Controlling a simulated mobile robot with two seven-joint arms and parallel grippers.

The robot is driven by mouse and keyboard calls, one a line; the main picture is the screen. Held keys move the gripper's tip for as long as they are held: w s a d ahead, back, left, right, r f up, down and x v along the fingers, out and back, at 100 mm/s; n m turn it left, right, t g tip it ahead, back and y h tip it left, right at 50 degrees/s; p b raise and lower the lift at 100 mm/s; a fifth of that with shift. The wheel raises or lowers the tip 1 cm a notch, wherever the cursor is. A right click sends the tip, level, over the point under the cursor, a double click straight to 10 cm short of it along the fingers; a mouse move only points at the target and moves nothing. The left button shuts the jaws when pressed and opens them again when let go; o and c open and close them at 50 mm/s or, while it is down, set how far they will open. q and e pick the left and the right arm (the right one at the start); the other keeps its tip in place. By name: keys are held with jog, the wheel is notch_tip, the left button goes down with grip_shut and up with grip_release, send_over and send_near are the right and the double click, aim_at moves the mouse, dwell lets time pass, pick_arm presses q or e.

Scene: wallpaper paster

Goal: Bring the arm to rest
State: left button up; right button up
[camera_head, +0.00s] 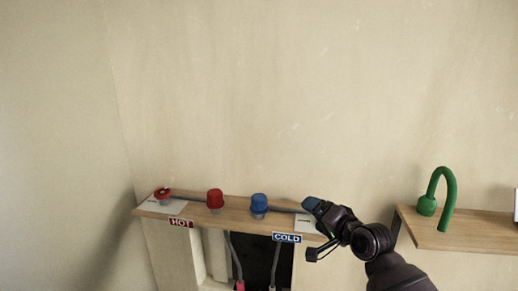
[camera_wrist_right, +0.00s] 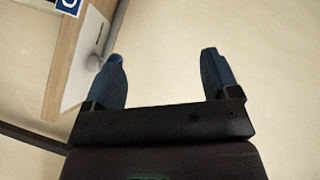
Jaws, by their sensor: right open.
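My right arm comes in from the lower right in the head view. Its gripper (camera_head: 308,208) is by the right end of the wooden shelf with the taps, over or in front of the white plate there. In the right wrist view the gripper (camera_wrist_right: 163,75) shows two dark blue fingers spread wide with nothing between them. Beyond the fingers is plain wall. The shelf edge (camera_wrist_right: 70,50) lies to the left of the left finger. My left gripper is in neither view.
The wooden shelf (camera_head: 235,217) carries a red knob (camera_head: 215,198), a blue knob (camera_head: 259,202) and a red-topped fitting (camera_head: 162,193). HOT (camera_head: 181,223) and COLD (camera_head: 287,238) labels are on its front. A green curved spout (camera_head: 447,190) stands on another shelf (camera_head: 470,229) at right. The wall above is clear.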

jog(key=s+d+f+n+h, duration=0.2)
jog(key=s+d+f, duration=0.2)
jog(key=s+f, duration=0.6)
jog(key=s+d+f+n+g+h+b, duration=0.1)
jog(key=s+d+f+n+h, duration=0.1)
jog(key=s+f, duration=0.8)
jog(key=s+d+f+n+g+h+b, duration=0.1)
jog(key=s+d+f+n+h, duration=0.2)
jog(key=s+d+f, duration=0.3)
jog(key=s+f+h, duration=0.1)
jog(key=s+f, duration=0.4)
jog(key=s, duration=0.4)
jog(key=shift+d, duration=0.35)
